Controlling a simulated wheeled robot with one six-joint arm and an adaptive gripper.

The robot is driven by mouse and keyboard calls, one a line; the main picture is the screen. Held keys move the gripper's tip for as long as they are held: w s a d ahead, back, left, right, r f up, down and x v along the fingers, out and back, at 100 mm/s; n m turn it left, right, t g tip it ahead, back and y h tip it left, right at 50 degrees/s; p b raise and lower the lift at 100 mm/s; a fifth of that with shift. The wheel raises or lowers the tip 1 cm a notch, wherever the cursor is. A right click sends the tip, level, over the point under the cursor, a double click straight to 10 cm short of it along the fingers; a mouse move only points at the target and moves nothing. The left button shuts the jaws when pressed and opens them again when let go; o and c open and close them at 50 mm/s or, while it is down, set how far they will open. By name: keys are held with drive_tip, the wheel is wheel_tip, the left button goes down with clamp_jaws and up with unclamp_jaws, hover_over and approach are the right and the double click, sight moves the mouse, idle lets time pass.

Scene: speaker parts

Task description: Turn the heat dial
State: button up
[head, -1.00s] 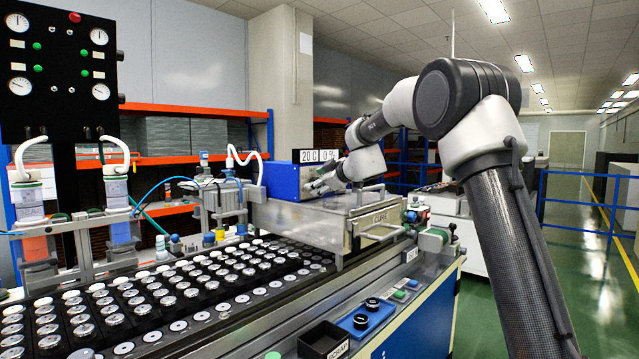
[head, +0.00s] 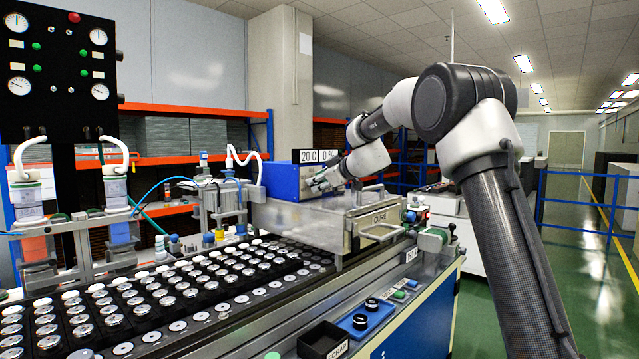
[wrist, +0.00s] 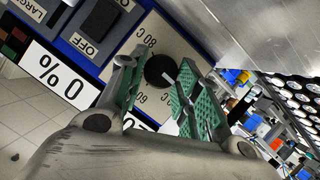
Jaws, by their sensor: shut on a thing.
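The heat dial (wrist: 158,71) is a round black knob on a pale plate marked 60 and 80 C in the wrist view. A short light line shows at its right side. My gripper (wrist: 157,84) has green-padded fingers on either side of the dial and is shut on it. In the head view my gripper (head: 322,184) is at the right side of the blue control box (head: 281,180), and the dial is hidden there. The box's display (head: 315,156) reads 20 C and 0 %.
A dark OFF switch (wrist: 100,20) sits beside the dial plate. The metal cure oven (head: 295,220) stands just below the blue box, over a conveyor (head: 200,318) with several rows of speaker parts. A blue railing (head: 575,230) stands at the right.

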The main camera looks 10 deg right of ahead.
drive_tip(key=shift+w+d+r+m+g+y, duration=0.15)
drive_tip(key=shift+m+g+y, duration=0.35)
drive_tip(key=shift+m, duration=0.5)
drive_tip(key=o, duration=1)
drive_tip(key=shift+o, duration=0.2)
drive_tip(key=v, duration=1.2)
